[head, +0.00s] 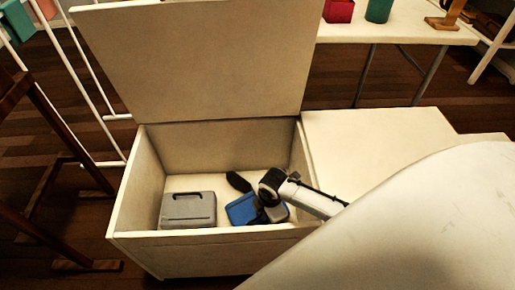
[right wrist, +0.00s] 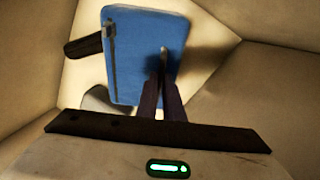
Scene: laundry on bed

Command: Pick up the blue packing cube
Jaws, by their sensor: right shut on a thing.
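The blue packing cube (head: 238,209) is inside the open cream chest (head: 131,197), right of the middle. My right gripper (head: 264,209) reaches in from the right and is shut on the cube, covering part of its right side. In the right wrist view the cube (right wrist: 138,50) shows its flat blue face with a dark zip along the left, and the fingers (right wrist: 164,62) meet at its lower right part. I cannot tell whether the cube touches the chest floor. My left gripper is not in view.
A grey case (head: 188,209) lies left of the cube in the chest. A dark elongated object (head: 238,181) lies behind the cube. The chest walls surround the arm, and the raised lid (head: 200,60) stands behind. A white table (head: 400,32) is at the back right.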

